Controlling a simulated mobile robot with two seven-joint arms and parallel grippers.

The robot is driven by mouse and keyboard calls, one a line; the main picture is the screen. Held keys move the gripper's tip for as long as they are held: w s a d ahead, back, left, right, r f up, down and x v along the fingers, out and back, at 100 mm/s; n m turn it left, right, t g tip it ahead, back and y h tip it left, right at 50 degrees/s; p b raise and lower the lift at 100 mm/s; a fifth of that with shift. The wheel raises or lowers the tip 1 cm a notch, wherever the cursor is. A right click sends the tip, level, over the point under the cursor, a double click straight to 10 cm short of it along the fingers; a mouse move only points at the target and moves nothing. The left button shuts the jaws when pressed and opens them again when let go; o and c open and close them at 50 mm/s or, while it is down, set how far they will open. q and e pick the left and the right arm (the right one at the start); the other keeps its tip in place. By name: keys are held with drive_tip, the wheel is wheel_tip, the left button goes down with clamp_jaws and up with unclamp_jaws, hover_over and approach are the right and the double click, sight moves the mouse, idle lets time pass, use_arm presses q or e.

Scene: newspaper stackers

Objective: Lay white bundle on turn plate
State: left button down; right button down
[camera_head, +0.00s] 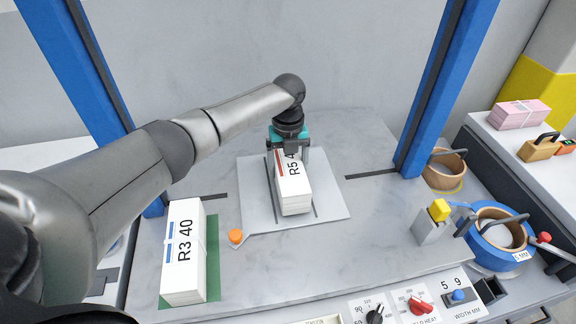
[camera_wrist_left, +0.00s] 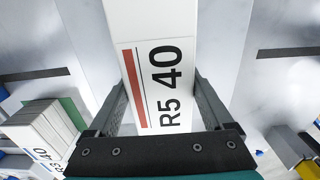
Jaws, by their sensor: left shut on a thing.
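The white bundle marked R5 40 (camera_head: 294,197) is at the middle of the table, over the square grey turn plate (camera_head: 330,205). I cannot tell whether it rests on the plate or hangs just above it. My left gripper (camera_head: 290,150) comes down on the bundle's far end and is shut on it. In the left wrist view the two fingers (camera_wrist_left: 160,105) stand on either side of the bundle (camera_wrist_left: 150,50), beside its R5 40 label. The bundle's underside is hidden. My right gripper is not in view.
Another white bundle, marked R3 40 (camera_head: 184,250), lies on a green mat (camera_head: 213,260) at the front left. Blue posts (camera_head: 440,90) flank the table. A blue strap roll (camera_head: 495,245) and a control panel (camera_head: 400,308) are at right and front.

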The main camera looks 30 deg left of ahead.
use_arm(q)
drive_tip(key=shift+f+b, duration=0.3)
drive_tip(key=shift+f, duration=0.1)
